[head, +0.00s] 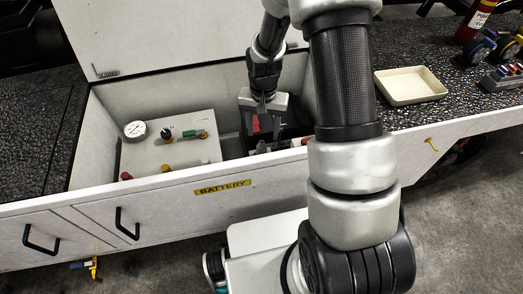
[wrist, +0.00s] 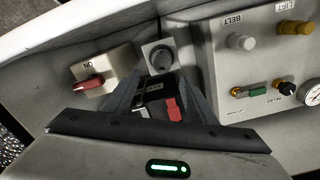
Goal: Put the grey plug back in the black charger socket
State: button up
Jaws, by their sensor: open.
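My gripper (wrist: 160,84) is open inside the battery compartment, with its fingers spread on either side of a black block with a red part (wrist: 172,108) in the wrist view. I cannot tell whether the fingers touch it. In the head view my gripper (head: 263,121) reaches down into the compartment and hides much of what is below. A grey housing with a round, dark-centred fitting (wrist: 160,56) lies just beyond the fingertips. I cannot tell whether this fitting is a socket or a plug. Neither the grey plug nor the black charger socket can be made out with certainty.
A pale control panel (head: 170,150) with a gauge and several knobs stands left of my gripper in the head view. A red-handled ON switch (wrist: 88,83) sits close by. The compartment's front wall (head: 150,188) and raised lid (head: 160,35) bound the space.

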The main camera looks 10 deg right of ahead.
aim_at(262, 146)
notch_tip(262, 146, down, 3)
jog(key=shift+r, duration=0.2)
jog(key=f, duration=0.1)
jog(key=f+b, duration=0.1)
jog(key=f, duration=0.3)
jog(key=shift+s+a+f, duration=0.1)
jog(key=shift+s+a, duration=0.15)
jog(key=c, duration=1.3)
notch_tip(262, 146, up, 10)
jog(key=shift+r+p, duration=0.1)
jog(key=shift+p, duration=0.7)
